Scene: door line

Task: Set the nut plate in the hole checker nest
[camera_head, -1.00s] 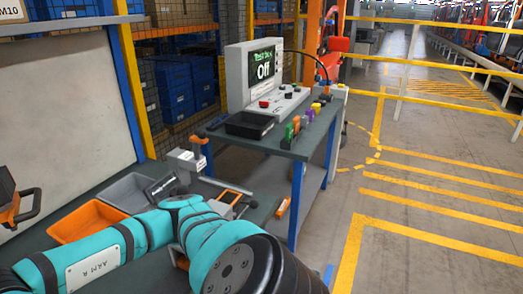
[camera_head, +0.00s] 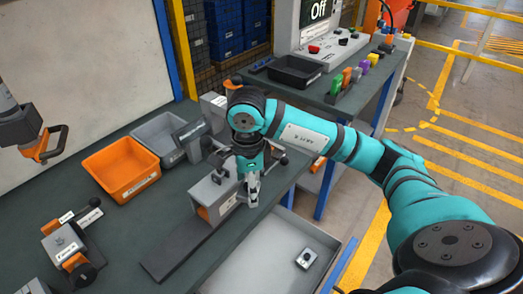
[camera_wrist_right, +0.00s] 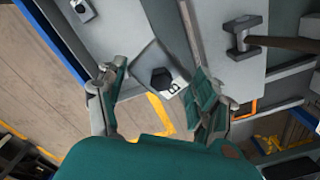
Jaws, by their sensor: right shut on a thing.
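The nut plate (camera_wrist_right: 143,70) is a grey plate with a black hex nut and a white label, between the fingers of my right gripper (camera_wrist_right: 155,92) in the wrist view. I cannot tell whether the plate touches the fixture. Which fixture is the hole checker nest is not readable. A similar small grey piece with a dark knob (camera_head: 306,258) lies in a grey tray (camera_head: 270,233). My left gripper is not in view.
An orange bin (camera_head: 122,168) and a grey bin (camera_head: 160,139) stand behind. A clamp fixture with orange parts (camera_head: 68,246) is at lower left. An orange and black tool (camera_head: 30,140) hangs at far left. Bare bench (camera_head: 120,225) lies between the fixtures.

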